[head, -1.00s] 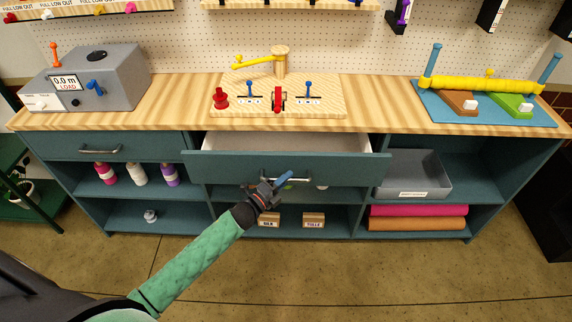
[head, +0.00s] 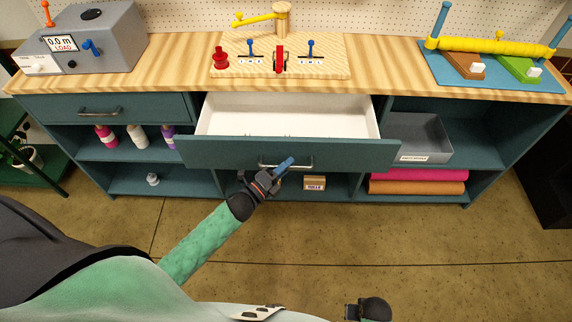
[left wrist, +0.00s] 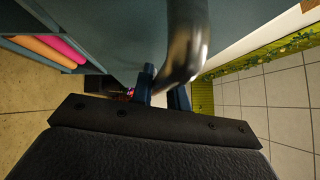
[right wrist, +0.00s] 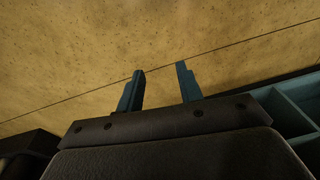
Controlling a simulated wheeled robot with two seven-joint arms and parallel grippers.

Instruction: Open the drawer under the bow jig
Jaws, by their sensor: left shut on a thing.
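The bow jig (head: 278,55), a wooden board with red, blue and yellow parts, stands on the benchtop above. My right gripper (right wrist: 160,85) is open and empty over the floor.
A closed drawer (head: 100,110) is at the left. A grey machine (head: 85,40) and a blue mat with a yellow roller (head: 490,75) stand on the bench. Shelves below hold bottles, a grey bin (head: 425,137) and fabric rolls (head: 418,187). The floor in front is clear.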

